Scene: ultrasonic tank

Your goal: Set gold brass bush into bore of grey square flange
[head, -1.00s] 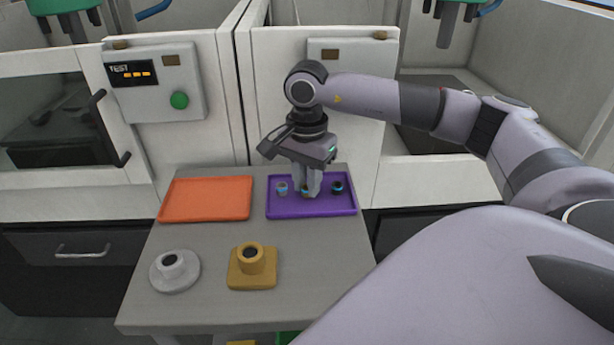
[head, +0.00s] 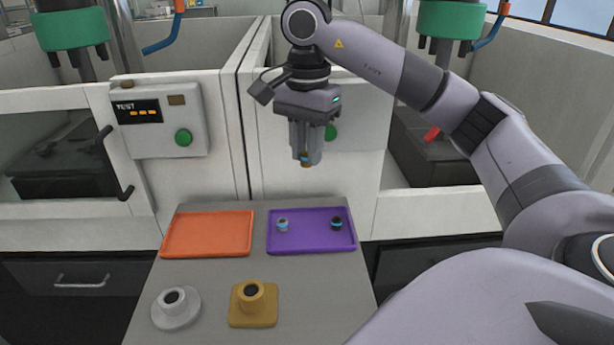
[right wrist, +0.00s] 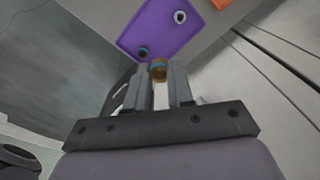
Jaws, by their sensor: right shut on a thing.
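My right gripper (head: 305,154) is shut on the gold brass bush (head: 306,161), which has a blue band, and holds it in the air above the purple tray. In the right wrist view the bush (right wrist: 158,72) sits between the two fingertips (right wrist: 159,80). On the table's near part stand two flanges with dark bores: a light grey one with a round base (head: 186,311) and a gold-yellow one with a square base (head: 265,316). No grey flange with a square base shows. My left gripper is out of view.
The purple tray (head: 310,246) holds a light bush (head: 282,225) and a dark bush (head: 337,223), both blue-banded. An empty orange tray (head: 205,235) lies left of it. White cabinets with a control box (head: 160,120) stand behind the table (head: 225,275).

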